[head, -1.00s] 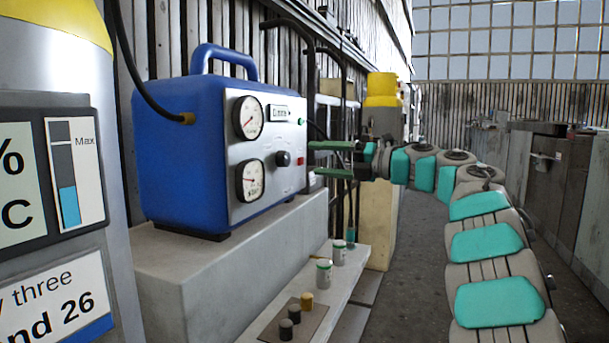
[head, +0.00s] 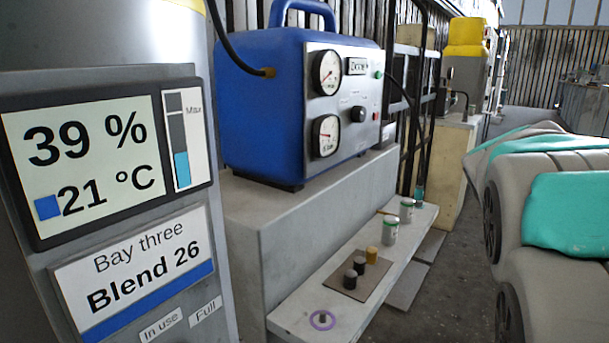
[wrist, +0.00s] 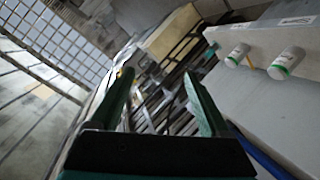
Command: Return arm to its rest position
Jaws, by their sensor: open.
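My gripper (wrist: 160,100) shows in the wrist view, with its two green fingers spread apart and nothing between them. The wrist view is tilted, with the pale bench and two white canisters (wrist: 288,60) on the right side, apart from the fingers. In the head view my folded arm (head: 570,210), grey with teal pads, fills the right edge. My gripper is not visible in the head view.
A blue machine with gauges (head: 262,105) stands on a concrete block (head: 300,205). A low shelf (head: 290,318) holds a purple ring (head: 321,320), several small knobs and canisters. A grey cylinder (head: 120,35) with a display stands at left. The floor (head: 440,310) between shelf and arm is clear.

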